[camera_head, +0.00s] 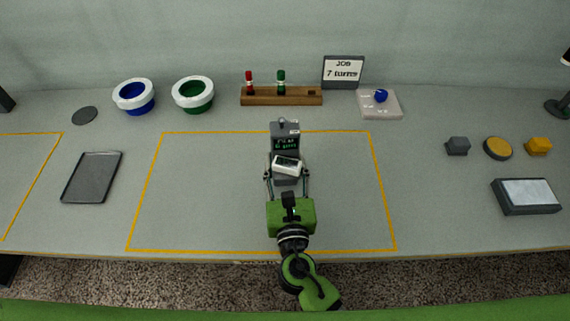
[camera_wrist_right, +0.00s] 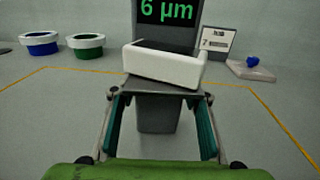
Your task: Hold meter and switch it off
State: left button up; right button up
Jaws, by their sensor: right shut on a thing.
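The meter (camera_head: 285,137) is an upright dark grey device inside the orange outline at the middle of the table. Its screen is lit with green characters; in the right wrist view the meter (camera_wrist_right: 158,117) shows "6 µm". A white block-like part (camera_head: 286,166) sits slightly skewed across its front, and this also shows in the right wrist view (camera_wrist_right: 163,66). My right gripper (camera_head: 286,180) reaches in from the front, with its fingers on both sides of the meter's lower body, shut on it. The switch cannot be made out. My left gripper is not in view.
Behind stand a blue pot (camera_head: 135,105), a green pot (camera_head: 193,103), a wooden rack (camera_head: 281,96) with red and green tubes, and a "JOB 7 turns" sign (camera_head: 343,72). A dark tray (camera_head: 92,177) lies left, a grey-topped box (camera_head: 527,196) right. The outlined area is otherwise clear.

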jog(key=shift+f+b, duration=0.5)
jog(key=shift+f, duration=0.1)
dwell(0.7)
dwell(0.4)
